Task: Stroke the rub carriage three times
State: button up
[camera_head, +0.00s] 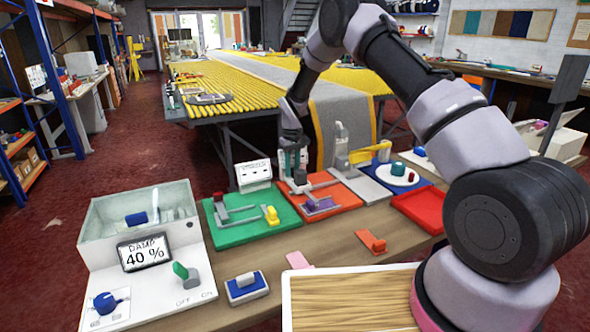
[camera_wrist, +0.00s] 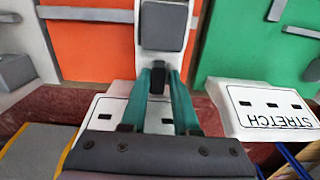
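My gripper (camera_head: 293,165) points down at the back of the orange board (camera_head: 345,190). Its two teal fingers also show in the wrist view (camera_wrist: 160,85), apart, with pale surface visible between them. A small dark part sits between the fingertips; I cannot tell whether they touch it. Just beyond is a pale upright piece with a dark grey square top (camera_wrist: 166,25), on the orange board (camera_wrist: 105,50). In the head view a grey bar and a purple pad (camera_head: 319,206) lie on that board. I cannot tell for sure which part is the rub carriage.
Left is a green board (camera_head: 240,233) with a yellow knob and a STRETCH sign (camera_head: 254,172). A white damp box (camera_head: 145,253) reads 40 %. Right are a blue board (camera_head: 415,180) and red tray (camera_head: 422,205). Pink and orange pieces lie in front.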

jog(key=shift+o, duration=1.2)
jog(key=shift+a, duration=0.2)
jog(key=shift+d+r, duration=0.1)
jog(key=shift+r, duration=0.05)
notch_tip(320, 180, up, 10)
jog(key=shift+r, duration=0.25)
